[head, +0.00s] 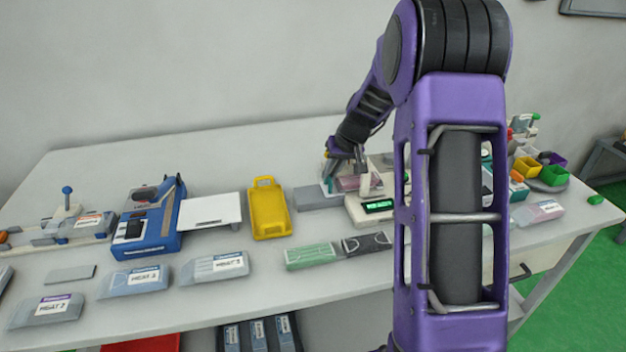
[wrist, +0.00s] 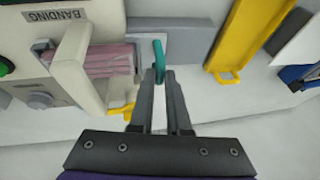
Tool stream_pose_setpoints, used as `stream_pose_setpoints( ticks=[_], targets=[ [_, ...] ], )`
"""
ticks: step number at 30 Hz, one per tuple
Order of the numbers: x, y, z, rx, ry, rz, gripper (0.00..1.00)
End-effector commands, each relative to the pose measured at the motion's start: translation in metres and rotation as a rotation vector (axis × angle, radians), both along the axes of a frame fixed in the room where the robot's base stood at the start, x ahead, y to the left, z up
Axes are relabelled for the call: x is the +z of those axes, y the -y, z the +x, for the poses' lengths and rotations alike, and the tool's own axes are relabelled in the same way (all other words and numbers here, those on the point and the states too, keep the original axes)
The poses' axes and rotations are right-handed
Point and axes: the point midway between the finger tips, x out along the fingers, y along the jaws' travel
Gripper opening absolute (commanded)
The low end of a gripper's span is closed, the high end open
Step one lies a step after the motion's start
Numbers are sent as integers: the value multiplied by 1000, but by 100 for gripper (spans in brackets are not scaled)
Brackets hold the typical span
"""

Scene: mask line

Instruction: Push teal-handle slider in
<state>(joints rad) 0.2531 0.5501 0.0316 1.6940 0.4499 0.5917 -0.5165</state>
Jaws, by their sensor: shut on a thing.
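The teal handle (wrist: 157,50) of the slider stands upright at the side of the cream banding machine (wrist: 108,25), which carries a "BANDING" label. My gripper (wrist: 160,76) is shut on the teal handle, with a fingertip on each side of it. Pink bundled packs (wrist: 108,60) lie in the machine's channel, left of the handle in the wrist view. In the head view my gripper (head: 346,160) reaches down over the banding machine (head: 358,214), and my arm hides part of that area. How far the slider is in cannot be told.
A grey block (head: 318,197) and a yellow tray (head: 269,208) lie left of the machine. A blue device (head: 148,232) stands further left. Mask packs (head: 312,256) lie in front. Yellow and green bins (head: 527,168) stand at the right end.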

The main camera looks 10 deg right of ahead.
Motion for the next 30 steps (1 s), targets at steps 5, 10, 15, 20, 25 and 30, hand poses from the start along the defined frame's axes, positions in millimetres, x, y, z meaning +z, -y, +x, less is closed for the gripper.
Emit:
stream_pose_setpoints(
  ticks=[5, 10, 15, 20, 25, 30],
  targets=[
    [0, 8, 0, 0, -1, -1, 0],
    [0, 9, -1, -2, -1, -3, 0],
    [0, 9, 0, -2, 0, -2, 42],
    [0, 8, 0, -1, 0, -2, 45],
    [2, 7, -1, 0, 0, -1, 45],
    [19, 10, -6, -1, 4, -2, 45]
  ],
)
